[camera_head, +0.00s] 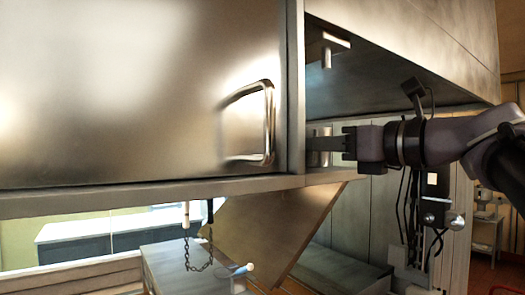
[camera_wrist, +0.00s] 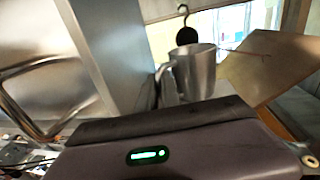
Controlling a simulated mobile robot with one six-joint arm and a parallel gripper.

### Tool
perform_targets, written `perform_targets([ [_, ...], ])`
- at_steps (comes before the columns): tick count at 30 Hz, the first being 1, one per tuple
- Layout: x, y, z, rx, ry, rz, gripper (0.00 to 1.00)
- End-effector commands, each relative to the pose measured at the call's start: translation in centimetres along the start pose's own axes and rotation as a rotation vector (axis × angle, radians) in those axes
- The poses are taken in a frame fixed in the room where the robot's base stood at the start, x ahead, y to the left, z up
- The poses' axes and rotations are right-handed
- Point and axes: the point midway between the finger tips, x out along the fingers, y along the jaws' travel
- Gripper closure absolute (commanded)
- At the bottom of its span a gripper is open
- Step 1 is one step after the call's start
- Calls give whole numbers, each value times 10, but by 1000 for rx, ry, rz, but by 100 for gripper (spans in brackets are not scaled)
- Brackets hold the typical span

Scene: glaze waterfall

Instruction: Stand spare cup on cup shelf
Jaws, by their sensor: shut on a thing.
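The spare cup (camera_wrist: 197,75) is a plain metal cup with a side handle. It is upright in the wrist view, just beyond my gripper's body. In the head view the cup (camera_head: 322,131) shows only in part, behind the fingers of my gripper (camera_head: 325,144). My gripper reaches in from the right and is shut on the cup. The cup is at the open bay beside the cabinet door, low over the cup shelf (camera_head: 337,176), whose front edge shows below it. I cannot tell whether its base touches the shelf.
A large metal cabinet door (camera_head: 110,90) with a bar handle (camera_head: 268,125) fills the left. An upright panel edge (camera_head: 296,85) stands close left of the cup. A cabinet underside (camera_head: 385,80) lies above. A slanted panel (camera_head: 270,225) and a chain (camera_head: 197,260) are below.

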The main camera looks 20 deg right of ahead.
Motion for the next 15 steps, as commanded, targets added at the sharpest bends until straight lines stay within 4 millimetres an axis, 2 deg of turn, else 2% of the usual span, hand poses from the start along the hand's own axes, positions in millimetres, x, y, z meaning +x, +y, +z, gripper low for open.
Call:
perform_targets([
  [9, 0, 0, -3, 0, 0, 0, 100],
  [10, 0, 0, -3, 0, 0, 0, 88],
  [12, 0, 0, -2, -1, 0, -1, 74],
  [13, 0, 0, -2, -1, 0, -1, 70],
  [15, 0, 0, -2, -1, 0, -1, 70],
])
